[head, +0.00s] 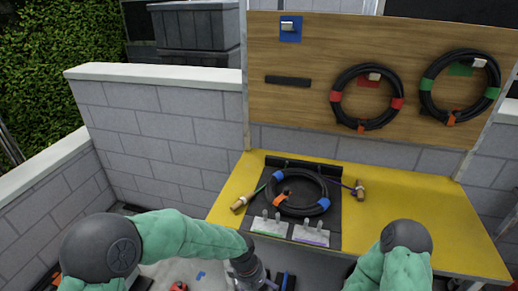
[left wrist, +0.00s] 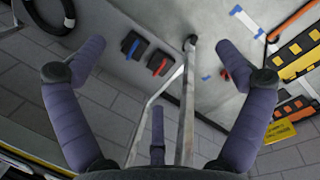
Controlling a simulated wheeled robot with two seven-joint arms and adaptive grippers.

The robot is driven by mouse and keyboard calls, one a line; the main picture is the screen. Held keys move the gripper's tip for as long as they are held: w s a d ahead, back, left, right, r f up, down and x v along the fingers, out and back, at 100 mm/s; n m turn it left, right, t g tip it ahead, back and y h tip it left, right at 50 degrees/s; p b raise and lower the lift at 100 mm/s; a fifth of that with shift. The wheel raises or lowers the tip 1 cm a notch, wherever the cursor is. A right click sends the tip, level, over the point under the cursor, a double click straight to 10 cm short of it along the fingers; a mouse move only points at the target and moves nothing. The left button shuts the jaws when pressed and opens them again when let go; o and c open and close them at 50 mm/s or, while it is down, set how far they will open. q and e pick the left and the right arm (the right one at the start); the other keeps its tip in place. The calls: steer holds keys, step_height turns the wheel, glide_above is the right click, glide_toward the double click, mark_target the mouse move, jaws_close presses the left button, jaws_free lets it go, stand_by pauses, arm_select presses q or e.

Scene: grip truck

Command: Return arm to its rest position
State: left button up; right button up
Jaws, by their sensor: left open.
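My left arm reaches in from the lower left of the head view in a green sleeve. Its dark wrist and part of the left gripper (head: 268,283) show at the bottom edge, in front of the yellow table (head: 420,225). In the left wrist view the left gripper (left wrist: 155,45) has its purple-grey fingers spread wide, with nothing between them. My right arm shows at the lower right of the head view, green with a dark round joint. Its gripper is out of view.
A black cable coil (head: 297,211) with blue and orange bands lies on a dark mat on the table. Two hammer-like tools (head: 248,198) flank it. More cable coils (head: 366,97) hang on the wooden board (head: 300,55). Metal bars (left wrist: 188,105) cross the left wrist view.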

arm_select(q)
steer(key=s+a+f+m+h+p, duration=0.1)
steer(key=s+a+f+m, duration=0.2)
steer(key=s+f, duration=0.3)
steer(key=s+a+f+m+p, duration=0.2)
steer(key=s+a+f, duration=0.4)
steer(key=f, duration=0.5)
steer(key=shift+s+a+m+t+h, duration=0.2)
steer(key=shift+s+m+t+h, duration=0.15)
steer(key=shift+s+m, duration=0.4)
steer(key=shift+w+f, duration=0.1)
steer(key=shift+w, duration=0.05)
